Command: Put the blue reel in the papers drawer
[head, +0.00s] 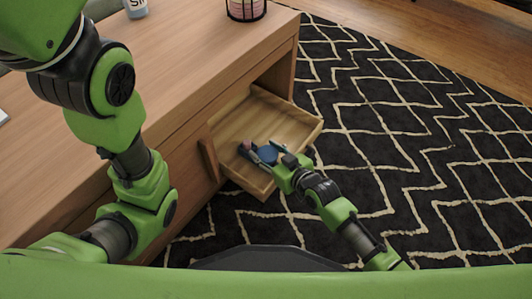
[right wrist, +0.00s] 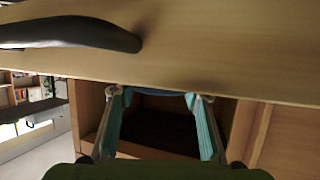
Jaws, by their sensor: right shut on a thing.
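The blue reel (head: 267,155) is a small round blue thing in the head view, between the fingers of my right gripper (head: 265,151). My right gripper is shut on it, over the floor of the open wooden drawer (head: 250,112). I cannot tell whether the reel touches the drawer floor. In the right wrist view, a blue edge (right wrist: 168,92) shows between the teal finger pads of the gripper (right wrist: 162,110). My left arm crosses the left of the head view, but its gripper is not in view.
The drawer stands out from a wooden table (head: 180,60). A dark pink thing (head: 246,146) is beside the right gripper. A caged jar (head: 246,8) and a bottle (head: 136,8) stand on the table. A black patterned rug (head: 420,130) lies clear to the right.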

